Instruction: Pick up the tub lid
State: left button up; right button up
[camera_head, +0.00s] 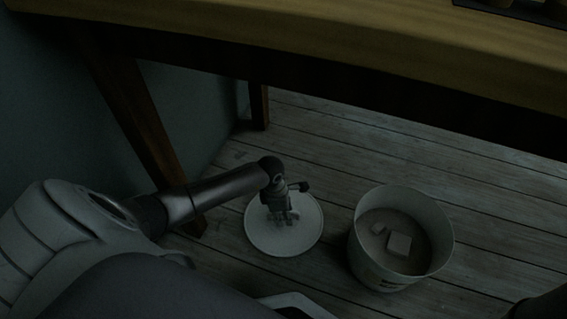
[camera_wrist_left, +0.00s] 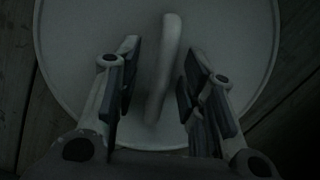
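The tub lid (camera_head: 302,234) is a round pale disc lying on the wooden floor left of the tub. In the left wrist view the lid (camera_wrist_left: 85,60) fills most of the picture, with a raised pale bar handle (camera_wrist_left: 165,65) across it. My left gripper (camera_head: 282,220) is over the lid. In the left wrist view its two fingers (camera_wrist_left: 157,90) stand open on either side of the handle, with a gap on each side. The fingertips' exact height over the lid is hard to tell. My right gripper is not clearly shown.
A white tub (camera_head: 365,262) with pale blocks and greyish material inside stands just right of the lid. A wooden table (camera_head: 330,40) spans above, with its leg (camera_head: 150,140) close behind my left arm. Floor (camera_head: 480,190) right of the tub is clear.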

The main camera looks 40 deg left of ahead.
pick_arm(q)
grip_shut()
jog(key=shift+r, duration=0.1)
dwell(0.3)
